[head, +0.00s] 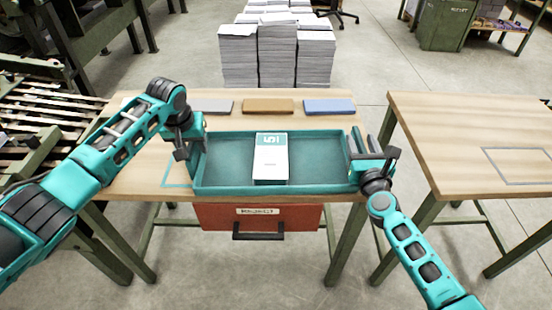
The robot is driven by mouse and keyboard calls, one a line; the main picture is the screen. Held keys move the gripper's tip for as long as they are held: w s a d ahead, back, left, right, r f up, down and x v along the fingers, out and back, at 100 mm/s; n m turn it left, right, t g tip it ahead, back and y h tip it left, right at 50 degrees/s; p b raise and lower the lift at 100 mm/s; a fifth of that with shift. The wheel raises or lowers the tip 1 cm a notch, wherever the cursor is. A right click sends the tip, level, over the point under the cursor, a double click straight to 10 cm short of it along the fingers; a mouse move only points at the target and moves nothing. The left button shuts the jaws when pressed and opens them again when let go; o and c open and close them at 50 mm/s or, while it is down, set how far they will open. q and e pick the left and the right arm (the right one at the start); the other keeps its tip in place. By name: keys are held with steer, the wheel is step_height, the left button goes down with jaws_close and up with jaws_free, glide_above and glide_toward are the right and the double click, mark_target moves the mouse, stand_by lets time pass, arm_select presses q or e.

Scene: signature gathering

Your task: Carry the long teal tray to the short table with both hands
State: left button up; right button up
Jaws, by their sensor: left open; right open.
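The long teal tray (225,188) lies on the wooden table in front of me, near its front edge. A white booklet with a teal top band (270,160) lies in the tray's middle. My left gripper (190,152) is open at the tray's left end. My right gripper (372,155) is open at the tray's right end. I cannot tell whether the fingers touch the tray. Another wooden table (465,130) stands to the right, with a gap between; a rectangle is outlined on its top. I cannot tell from this view which is the short table.
Grey (212,106), brown (268,105) and blue (329,106) flat blocks lie behind the tray. A red drawer with a black handle (260,218) hangs under the front table. Stacks of paper (275,50) stand behind on the floor. The right table's top is clear.

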arm_select(q)
steer(key=shift+w+f, duration=0.1)
steer(key=shift+f, duration=0.3)
arm_select(e)
steer(key=shift+w, duration=0.4)
arm_select(q)
jaws_close()
arm_select(e)
jaws_close()
arm_select(q)
steer(key=shift+r, duration=0.15)
arm_select(e)
steer(key=shift+r, duration=0.2)
